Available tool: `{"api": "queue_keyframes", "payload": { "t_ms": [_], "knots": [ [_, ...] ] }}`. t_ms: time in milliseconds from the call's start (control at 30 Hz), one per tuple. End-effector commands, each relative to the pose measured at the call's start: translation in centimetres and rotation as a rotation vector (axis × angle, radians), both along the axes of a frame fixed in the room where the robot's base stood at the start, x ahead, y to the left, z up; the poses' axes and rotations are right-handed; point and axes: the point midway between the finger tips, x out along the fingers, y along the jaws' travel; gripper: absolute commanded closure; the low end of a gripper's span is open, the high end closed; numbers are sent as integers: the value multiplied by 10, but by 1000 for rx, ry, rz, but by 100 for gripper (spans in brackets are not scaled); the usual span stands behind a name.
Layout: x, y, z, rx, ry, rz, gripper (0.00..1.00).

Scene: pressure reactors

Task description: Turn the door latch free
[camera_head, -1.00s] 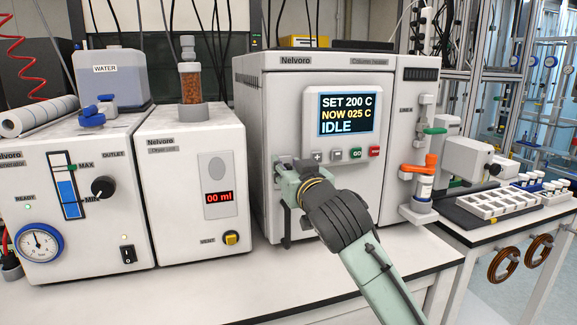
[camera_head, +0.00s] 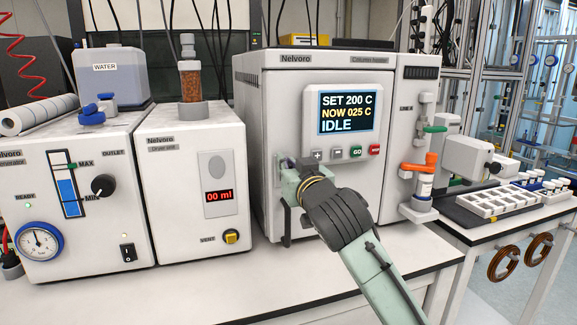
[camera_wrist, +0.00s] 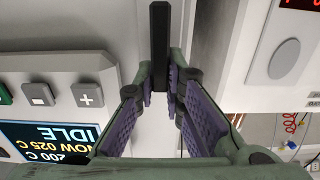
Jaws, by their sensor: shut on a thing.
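The column heater (camera_head: 318,70) stands in the middle of the bench. Its screen reads SET 200 C, NOW 025 C, IDLE. The door latch is a dark upright bar (camera_wrist: 160,35) in the wrist view, in front of the pale heater face. My gripper (camera_wrist: 161,85) is shut on the latch, with one purple-padded finger on each side of its lower end. In the head view my gripper (camera_head: 287,180) is at the lower left of the heater front, below the buttons.
The heater's button panel (camera_wrist: 60,92) is close to the left of my gripper in the wrist view. The dryer unit (camera_head: 195,180) stands left of the heater. An orange-handled valve (camera_head: 420,165) is on the right. The front bench top (camera_head: 190,295) is clear.

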Motion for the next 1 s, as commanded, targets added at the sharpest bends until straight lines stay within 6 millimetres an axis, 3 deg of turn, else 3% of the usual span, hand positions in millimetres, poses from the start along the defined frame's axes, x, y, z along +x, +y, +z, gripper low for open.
{"api": "queue_keyframes", "payload": {
  "t_ms": [367, 1000],
  "knots": [
    [-2, 5, -3, -173, -57, 1, 100],
    [-6, 19, -12, -745, -241, 1, 100]
  ]
}}
